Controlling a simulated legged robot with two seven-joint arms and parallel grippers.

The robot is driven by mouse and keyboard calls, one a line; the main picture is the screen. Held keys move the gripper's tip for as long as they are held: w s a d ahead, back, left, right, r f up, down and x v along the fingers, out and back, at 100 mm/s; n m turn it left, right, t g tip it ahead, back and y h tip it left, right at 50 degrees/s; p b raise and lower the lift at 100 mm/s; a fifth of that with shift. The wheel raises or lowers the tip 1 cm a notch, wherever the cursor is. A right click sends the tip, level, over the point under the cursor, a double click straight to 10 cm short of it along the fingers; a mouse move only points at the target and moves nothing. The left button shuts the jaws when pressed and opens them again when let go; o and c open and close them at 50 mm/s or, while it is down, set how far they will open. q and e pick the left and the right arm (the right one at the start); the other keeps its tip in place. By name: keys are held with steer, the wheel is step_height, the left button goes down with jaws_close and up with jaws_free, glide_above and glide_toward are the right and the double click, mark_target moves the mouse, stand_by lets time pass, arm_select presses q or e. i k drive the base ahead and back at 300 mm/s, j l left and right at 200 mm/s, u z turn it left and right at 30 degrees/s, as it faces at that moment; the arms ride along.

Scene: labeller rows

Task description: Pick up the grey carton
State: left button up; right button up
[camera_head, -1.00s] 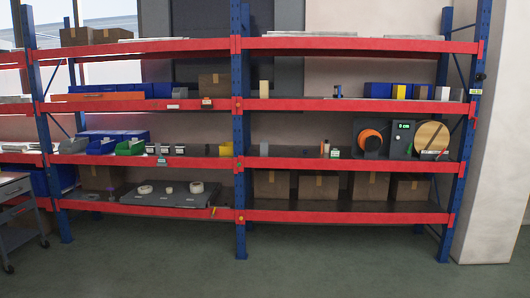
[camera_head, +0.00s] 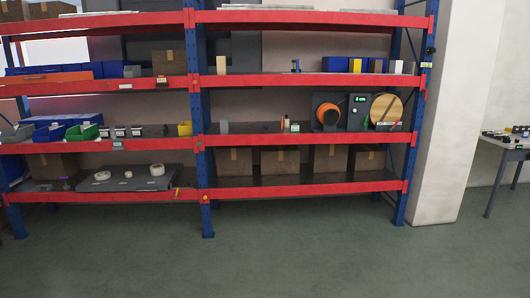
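No single thing is clearly the grey carton; several small greyish boxes stand on the racks. A small upright grey box (camera_head: 224,127) stands on the middle shelf of the right bay, near the blue post. A pale box (camera_head: 221,65) stands on the shelf above it. Neither of my grippers is in view.
The red and blue rack (camera_head: 310,187) spans the view. Brown cartons (camera_head: 280,160) fill its low shelf. An orange spool (camera_head: 327,114) stands on the middle shelf. A white pillar (camera_head: 445,120) and table (camera_head: 505,143) are at right. The green floor (camera_head: 300,255) is clear.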

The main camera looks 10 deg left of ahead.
mark_target(224, 130)
steer(key=i+j+u, duration=0.3)
steer(key=i, duration=0.3)
steer(key=i+j+u, duration=0.3)
steer(key=i, duration=0.35)
steer(key=i+l+u, duration=0.1)
steer(key=i+u, duration=0.15)
steer(key=i, duration=0.35)
